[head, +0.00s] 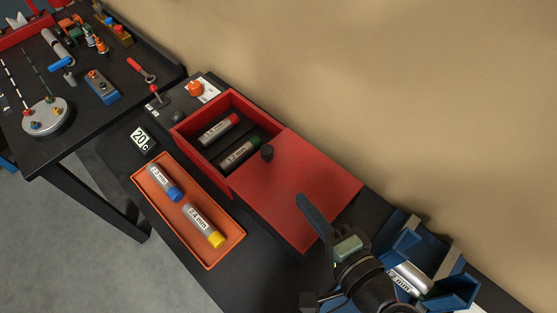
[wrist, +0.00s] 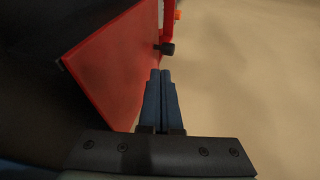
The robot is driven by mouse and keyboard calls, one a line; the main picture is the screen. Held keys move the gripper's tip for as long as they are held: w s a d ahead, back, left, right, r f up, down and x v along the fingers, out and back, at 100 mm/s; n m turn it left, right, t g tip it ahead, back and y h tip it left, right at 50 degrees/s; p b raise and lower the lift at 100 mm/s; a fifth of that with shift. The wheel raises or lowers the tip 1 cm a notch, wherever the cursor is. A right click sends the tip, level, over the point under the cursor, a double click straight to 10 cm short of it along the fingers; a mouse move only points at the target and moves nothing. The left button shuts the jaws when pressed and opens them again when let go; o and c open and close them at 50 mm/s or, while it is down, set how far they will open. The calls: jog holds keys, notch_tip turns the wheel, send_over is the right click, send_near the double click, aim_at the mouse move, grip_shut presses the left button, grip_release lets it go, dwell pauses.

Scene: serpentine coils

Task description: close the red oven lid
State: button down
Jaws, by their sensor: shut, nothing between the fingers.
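The red oven (head: 180,130) stands on the dark table with its top partly open. Its red lid (head: 305,185) lies to the right of the opening, and a black knob (head: 267,153) sits near the lid's edge by the opening. Inside the open part lie a red-capped cylinder (head: 220,128) and a green-capped cylinder (head: 240,154). My gripper (head: 300,199) is shut and empty, near the lid's lower right part; I cannot tell if it touches. In the wrist view, the shut fingers (wrist: 161,72) point past the lid (wrist: 115,65) toward the knob (wrist: 167,48).
An orange tray (head: 145,180) with blue-capped and yellow-capped cylinders lies in front of the oven. A blue holder (head: 455,290) with a cylinder is at the lower right. A small display (head: 140,139) stands left. The wall is close behind. A second table with tools is at upper left.

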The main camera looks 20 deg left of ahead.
aim_at(270, 158)
jog(key=p+x, duration=0.1)
jog(key=x, duration=0.2)
jog(key=p+x, duration=0.1)
jog(key=x, duration=0.3)
jog(key=r+p+x, duration=0.1)
jog(key=x, duration=0.3)
jog(key=shift+w+a, duration=0.1)
jog(key=shift+w, duration=0.05)
jog(key=w+a, duration=0.2)
jog(key=a, duration=0.4)
jog(key=w+a+b, duration=0.1)
jog(key=w+a, duration=0.1)
jog(key=a, duration=0.5)
jog(key=w+a, duration=0.3)
jog(key=a, duration=0.3)
jog(key=shift+a+b, duration=0.3)
jog(key=shift+a, duration=0.05)
jog(key=shift+a+r, duration=0.1)
jog(key=shift+r, duration=0.1)
